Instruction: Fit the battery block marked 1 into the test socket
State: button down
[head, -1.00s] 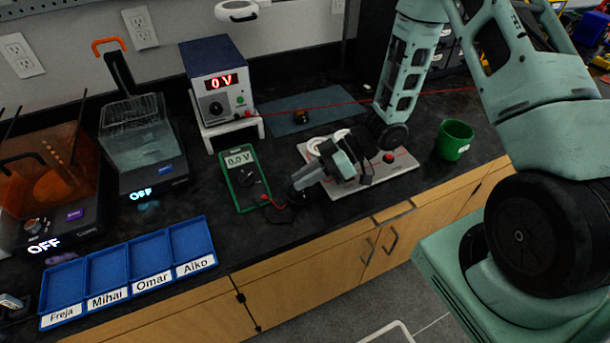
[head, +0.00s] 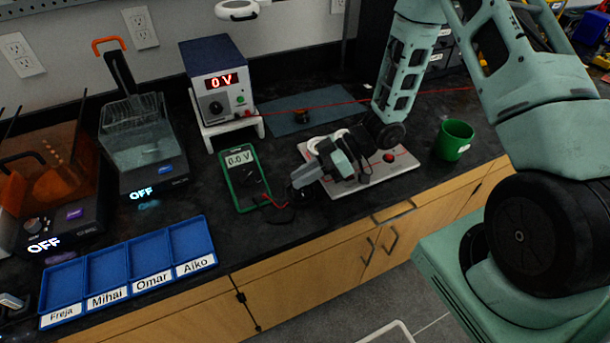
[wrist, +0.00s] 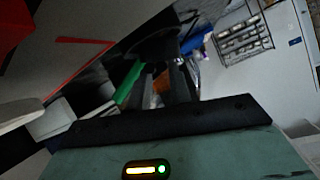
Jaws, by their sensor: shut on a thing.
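My gripper (head: 298,190) reaches left from the wrist, low over the bench, and is shut on a dark thing at its fingertips. In the wrist view the dark fingers (wrist: 165,85) close around a dark, round-looking end (wrist: 158,45). No number 1 is readable, so I cannot tell whether this is the battery block. A pale test board (head: 405,168) with red lines and a red knob (head: 388,157) lies beneath and behind the gripper. My wrist hides its middle, and I cannot make out the socket.
A green multimeter (head: 242,184) reading 0.0 V lies left of the gripper, its leads nearby. A power supply (head: 214,80) showing 0 V stands behind. A green cup (head: 454,140) is right of the board. Blue named trays (head: 130,275) lie front left. A blue-grey mat (head: 280,120) is behind.

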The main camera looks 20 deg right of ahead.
jog(key=shift+w+a, duration=0.1)
jog(key=shift+w, duration=0.35)
jog(key=shift+r+p, duration=0.2)
jog(key=shift+p, duration=0.3)
dwell(0.7)
jog(key=shift+r+p, duration=0.35)
jog(key=shift+p, duration=0.05)
jog(key=shift+r+p, duration=0.3)
jog(key=shift+p, duration=0.15)
dwell(0.4)
jog(key=shift+f+b, duration=0.45)
jog(key=shift+f, duration=0.4)
dwell(0.5)
jog(key=shift+r, duration=0.3)
jog(key=shift+r+p, duration=0.45)
jog(key=shift+p, duration=0.3)
jog(key=shift+r, duration=0.1)
dwell(0.4)
jog(key=shift+f+b, duration=0.3)
jog(key=shift+f, duration=0.6)
dwell(0.4)
